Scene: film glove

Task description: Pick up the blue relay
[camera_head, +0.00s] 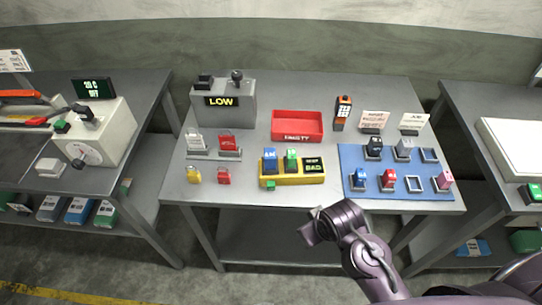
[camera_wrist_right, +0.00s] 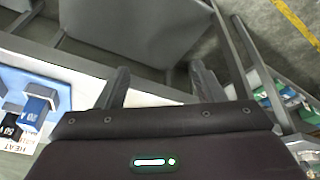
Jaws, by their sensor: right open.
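A blue relay (camera_head: 360,180) sits in a slot at the front left of the blue mat (camera_head: 430,191) on the middle table. A blue block also shows on the mat at the left edge of the right wrist view (camera_wrist_right: 38,103). In the head view, my right arm's end is in front of the table's front edge, left of the mat. My left gripper is not in view.
The mat also holds red (camera_head: 388,180), pink (camera_head: 444,180), black (camera_head: 374,147) and grey (camera_head: 403,149) blocks. A red tray (camera_head: 297,137), a grey box reading LOW (camera_head: 222,112) and small padlock-like pieces stand farther left. The table's front strip is mostly clear.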

